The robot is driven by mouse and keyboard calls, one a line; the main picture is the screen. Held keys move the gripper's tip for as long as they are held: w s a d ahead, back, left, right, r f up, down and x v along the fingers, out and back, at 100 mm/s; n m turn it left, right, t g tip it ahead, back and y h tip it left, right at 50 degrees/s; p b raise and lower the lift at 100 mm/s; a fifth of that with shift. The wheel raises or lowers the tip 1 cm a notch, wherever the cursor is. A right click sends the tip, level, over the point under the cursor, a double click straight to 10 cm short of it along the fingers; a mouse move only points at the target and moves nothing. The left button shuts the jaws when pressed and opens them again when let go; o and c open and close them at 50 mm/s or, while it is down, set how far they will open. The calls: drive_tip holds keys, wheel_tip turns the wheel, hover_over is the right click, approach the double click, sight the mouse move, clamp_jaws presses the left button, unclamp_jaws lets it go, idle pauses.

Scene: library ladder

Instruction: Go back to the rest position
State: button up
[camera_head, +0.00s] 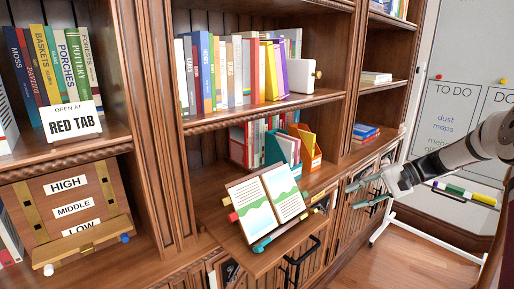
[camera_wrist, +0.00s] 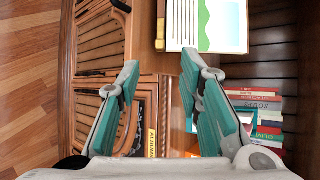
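My gripper (camera_head: 372,189) is at the right of the head view, in the air in front of the bookcase and to the right of the open book. Its two teal fingers are spread apart with nothing between them. In the wrist view my gripper (camera_wrist: 158,95) also shows open and empty. Part of the open book also shows at the top of the wrist view (camera_wrist: 222,25).
Upright books (camera_head: 235,72) and magazine holders (camera_head: 285,148) fill the shelves. A whiteboard (camera_head: 455,115) with a marker tray is behind my arm. Floor (camera_head: 420,250) shows below.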

drive_tip(key=s+a+r+n+g+h+p, duration=0.3)
drive_tip(key=s+a+r+h, duration=0.4)
drive_tip(key=s+a+r, duration=0.85)
drive_tip(key=s+n+t+h+p, duration=0.3)
drive_tip(key=s+n+t+h, duration=0.1)
drive_tip(key=s, duration=1.9)
drive_tip(key=shift+s+r, duration=0.2)
drive_tip(key=shift+r, duration=0.25)
